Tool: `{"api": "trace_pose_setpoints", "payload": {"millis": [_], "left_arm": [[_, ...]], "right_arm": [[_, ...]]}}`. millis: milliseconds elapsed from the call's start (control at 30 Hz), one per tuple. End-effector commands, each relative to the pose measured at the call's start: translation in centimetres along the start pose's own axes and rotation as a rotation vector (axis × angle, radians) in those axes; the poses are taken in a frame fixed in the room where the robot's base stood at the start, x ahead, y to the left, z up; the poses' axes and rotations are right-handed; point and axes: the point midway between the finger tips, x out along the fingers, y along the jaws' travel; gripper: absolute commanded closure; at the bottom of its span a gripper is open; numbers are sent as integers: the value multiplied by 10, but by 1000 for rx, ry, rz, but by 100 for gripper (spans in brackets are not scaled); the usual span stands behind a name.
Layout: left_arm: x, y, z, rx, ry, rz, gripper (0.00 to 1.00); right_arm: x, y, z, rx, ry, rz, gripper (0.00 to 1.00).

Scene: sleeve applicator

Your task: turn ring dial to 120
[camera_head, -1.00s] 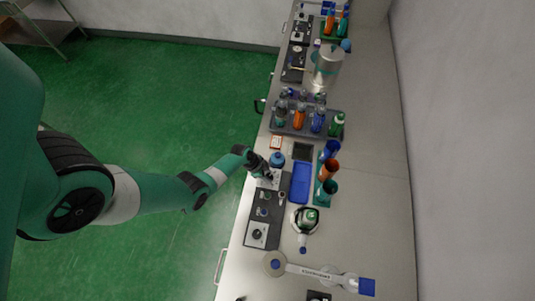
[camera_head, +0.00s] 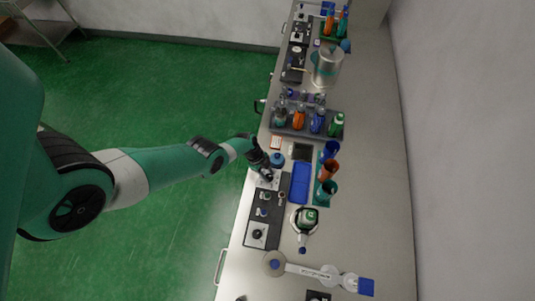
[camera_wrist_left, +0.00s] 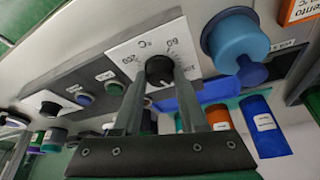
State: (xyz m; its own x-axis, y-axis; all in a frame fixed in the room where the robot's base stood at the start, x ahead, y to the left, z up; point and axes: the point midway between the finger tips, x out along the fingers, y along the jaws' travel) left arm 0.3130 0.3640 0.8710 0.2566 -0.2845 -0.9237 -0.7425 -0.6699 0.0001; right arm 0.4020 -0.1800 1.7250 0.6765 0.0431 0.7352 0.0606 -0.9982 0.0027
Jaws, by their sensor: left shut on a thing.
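The dial is a black round knob (camera_wrist_left: 159,68) on a white plate (camera_wrist_left: 119,49) marked °C, with 60 and 120 printed around it. My left gripper (camera_wrist_left: 161,80) is shut on this knob in the left wrist view, one finger on each side. Where the knob's pointer stands cannot be told. In the head view my left gripper (camera_head: 266,173) is over the top end of the dark control panel (camera_head: 250,224), hiding the knob. My right gripper is not in view.
A second knob (camera_head: 257,234) is at the panel's other end, with small buttons between. A blue round-topped object (camera_head: 277,159) stands close beside the gripper. A blue tray (camera_head: 300,183) and several coloured cups lie to the right.

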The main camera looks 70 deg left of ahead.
Motion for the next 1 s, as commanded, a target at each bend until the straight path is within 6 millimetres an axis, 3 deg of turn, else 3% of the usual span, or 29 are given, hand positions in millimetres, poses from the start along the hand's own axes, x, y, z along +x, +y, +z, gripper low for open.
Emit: {"api": "trace_pose_setpoints", "payload": {"millis": [333, 367, 500, 833, 1000], "left_arm": [[0, 0, 0, 3, -2, -1, 100], [0, 0, 0, 3, -2, -1, 53], [0, 0, 0, 2, -2, 0, 29], [-4, 0, -1, 1, -1, 0, 29], [-31, -1, -4, 0, -1, -1, 29]], "right_arm": [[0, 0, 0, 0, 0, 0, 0], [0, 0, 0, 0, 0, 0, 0], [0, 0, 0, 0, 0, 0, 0], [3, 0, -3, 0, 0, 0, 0], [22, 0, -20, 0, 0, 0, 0]]}}
